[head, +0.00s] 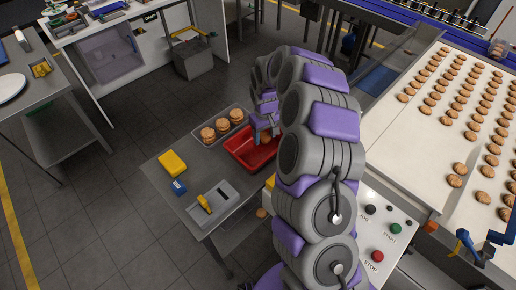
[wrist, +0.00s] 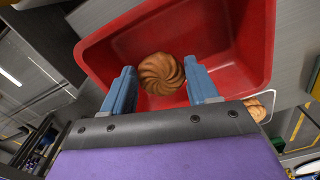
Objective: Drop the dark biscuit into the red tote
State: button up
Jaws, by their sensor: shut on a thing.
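The red tote (head: 236,146) stands on the grey side table, and its inside fills much of the wrist view (wrist: 232,40). My gripper (head: 264,136) reaches down over the tote's right part. In the wrist view its two blue fingers (wrist: 161,82) are shut on a brown swirled biscuit (wrist: 161,72), one finger on each side. The biscuit is over the tote's inside. I cannot tell how far it is above the floor. My arm hides the tote's right end in the head view.
A grey tray with stacked biscuits (head: 222,126) is beside the tote. A yellow block (head: 172,163), a small blue item (head: 179,187) and a grey tray with a yellow tool (head: 205,203) lie on the table. A conveyor with rows of biscuits (head: 455,181) is at right.

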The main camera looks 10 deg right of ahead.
jog(key=o, duration=0.8)
jog(key=shift+a, duration=0.55)
jog(key=shift+d+r, duration=0.1)
jog(key=shift+d, duration=0.15)
jog(key=shift+d+r, duration=0.1)
jog(key=shift+r, duration=0.15)
jog(key=r, duration=0.5)
jog(key=r+p, duration=0.1)
jog(key=r, duration=0.5)
jog(key=r+p, duration=0.1)
jog(key=r, duration=0.4)
jog(key=shift+a+r, duration=0.3)
